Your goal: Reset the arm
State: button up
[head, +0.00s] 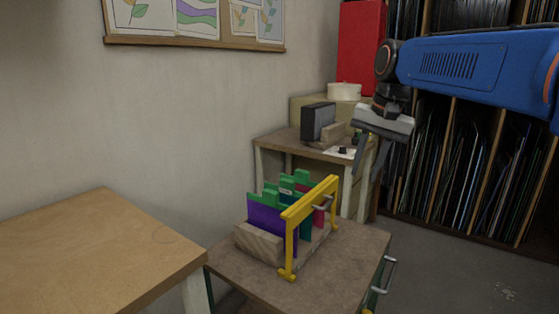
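My gripper (366,178) hangs from the end of my blue arm at the upper right of the head view, fingers pointing down. The dark fingers look spread apart, with nothing seen between them. In the picture it overlaps the small table at the back and sits above and to the right of a wooden rack (260,246). The rack stands on a brown-topped cart and holds upright purple (268,221), green, teal and red panels. A yellow frame (312,198) stands along the rack's near right side. My gripper is apart from the rack.
A small table (290,143) at the back holds a dark box (318,121). A light wooden table (95,250) fills the lower left. Shelves of upright sheets (480,180) stand behind my arm. Floor (450,275) at the lower right is clear.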

jog(key=s+d+f+n+t, duration=0.1)
jog(key=s+d+f+n, duration=0.1)
jog(key=s+f, duration=0.9)
jog(key=s+d+f+n+t+h, duration=0.1)
jog(key=s+d+f+n, duration=0.2)
jog(key=s+f, duration=0.9)
jog(key=s+d, duration=0.1)
jog(key=s, duration=0.2)
jog(key=shift+t, duration=0.3)
jog(key=shift+r, duration=0.1)
